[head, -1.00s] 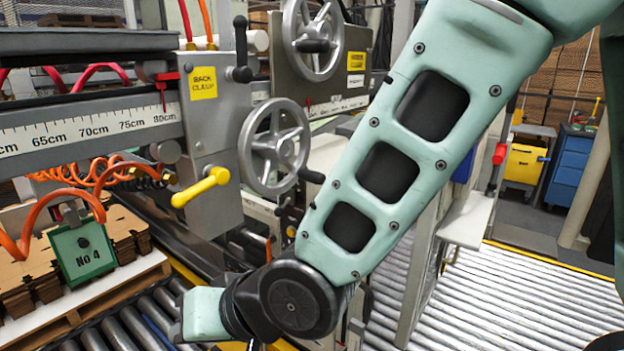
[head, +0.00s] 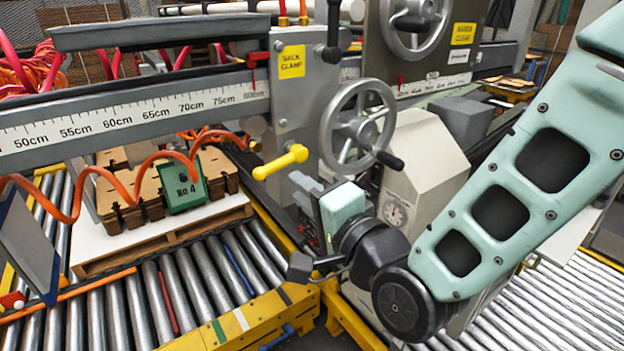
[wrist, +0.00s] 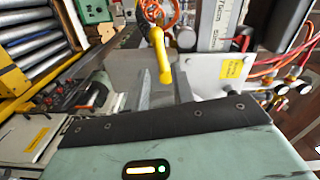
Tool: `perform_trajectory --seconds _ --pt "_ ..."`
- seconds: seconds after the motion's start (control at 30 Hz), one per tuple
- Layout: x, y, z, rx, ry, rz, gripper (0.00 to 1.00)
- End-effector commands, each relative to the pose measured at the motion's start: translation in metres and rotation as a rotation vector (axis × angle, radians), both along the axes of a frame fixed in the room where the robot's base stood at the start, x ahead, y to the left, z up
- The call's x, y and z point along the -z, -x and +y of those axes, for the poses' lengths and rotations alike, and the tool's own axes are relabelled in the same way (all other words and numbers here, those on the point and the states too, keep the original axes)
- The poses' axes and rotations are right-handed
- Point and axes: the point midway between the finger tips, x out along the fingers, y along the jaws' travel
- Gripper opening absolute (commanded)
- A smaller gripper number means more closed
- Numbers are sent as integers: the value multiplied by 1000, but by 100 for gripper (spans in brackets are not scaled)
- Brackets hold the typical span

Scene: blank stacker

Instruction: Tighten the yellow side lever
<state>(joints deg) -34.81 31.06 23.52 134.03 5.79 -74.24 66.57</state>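The yellow side lever (head: 280,162) sticks out from the lower part of the grey clamp block (head: 305,95), tilted with its thick end down to the left in the head view. In the wrist view the yellow lever (wrist: 161,55) points toward me, its rounded end in front of the gap between my fingers. My gripper (wrist: 163,92) is open, with one grey finger on each side of that gap. In the head view my gripper (head: 303,183) is just below and right of the lever. I cannot tell whether a finger touches it.
A spoked handwheel (head: 357,127) with a black handle is close right of the lever. The scale beam (head: 130,118) runs left from the block. An orange coiled hose (head: 130,170) hangs above stacked cardboard (head: 125,210) on a pallet. Rollers (head: 150,300) lie below.

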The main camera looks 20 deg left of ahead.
Motion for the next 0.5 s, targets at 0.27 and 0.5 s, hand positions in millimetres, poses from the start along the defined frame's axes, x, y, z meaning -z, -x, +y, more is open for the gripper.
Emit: perform_trajectory --seconds 0.27,0.5 --pt "-1 -13 14 0 1 0 25" --pt "-1 -23 27 0 1 0 25"
